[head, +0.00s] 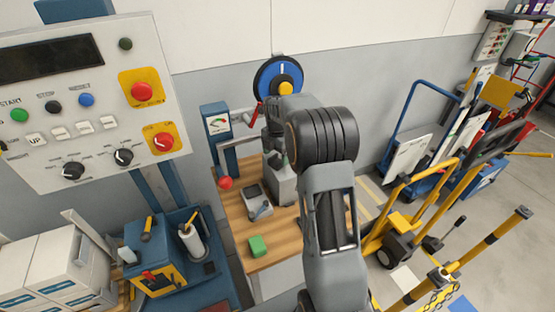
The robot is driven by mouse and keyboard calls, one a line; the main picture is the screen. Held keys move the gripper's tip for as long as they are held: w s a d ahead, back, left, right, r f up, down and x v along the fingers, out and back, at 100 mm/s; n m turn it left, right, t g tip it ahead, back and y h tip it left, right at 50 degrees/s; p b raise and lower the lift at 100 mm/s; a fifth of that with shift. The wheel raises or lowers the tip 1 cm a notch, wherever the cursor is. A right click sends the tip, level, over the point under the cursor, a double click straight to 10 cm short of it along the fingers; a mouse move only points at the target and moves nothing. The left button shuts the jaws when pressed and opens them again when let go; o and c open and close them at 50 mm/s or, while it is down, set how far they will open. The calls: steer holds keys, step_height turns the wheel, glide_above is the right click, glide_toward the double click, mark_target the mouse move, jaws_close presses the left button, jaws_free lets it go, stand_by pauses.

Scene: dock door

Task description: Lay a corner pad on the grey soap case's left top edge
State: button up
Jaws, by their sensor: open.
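A grey box-shaped case (281,186), which looks like the soap case, stands on the wooden bench top, partly hidden by my arm. My gripper (281,158) is open just above the case's top, with its fingers pointing down. Whether it touches the case is too small to tell. I see nothing clearly between the fingers. A small pale tray (249,193) with a dark inside lies left of the case, and a blue-grey piece (261,211) lies at its front edge. I cannot make out a corner pad for sure.
A green block (258,246) lies near the bench's front on the wooden top (235,212). A red ball-like knob (225,183) and a blue gauge stand (215,125) are at the left. A blue wheel (278,78) stands behind. The control panel (85,100) is far left.

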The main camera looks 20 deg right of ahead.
step_height(320, 180, up, 9)
steer(key=s+a+r+m+t, duration=0.1)
steer(key=s+a+r+m, duration=0.15)
steer(key=s+m, duration=0.3)
steer(key=s+a+r+m+t, duration=0.1)
steer(key=s+a+r+m, duration=0.1)
steer(key=s+a+m, duration=0.3)
steer(key=s+a+f+m+t, duration=0.1)
steer(key=s+f+m, duration=0.1)
steer(key=s+m, duration=0.4)
steer(key=s+a+f+m+t, duration=0.1)
steer(key=s+a+f+m, duration=0.1)
steer(key=s+m, duration=0.4)
steer(key=shift+s+a+f+t+b, duration=0.2)
steer(key=shift+s+f+t+b, duration=0.1)
steer(key=shift+s, duration=0.8)
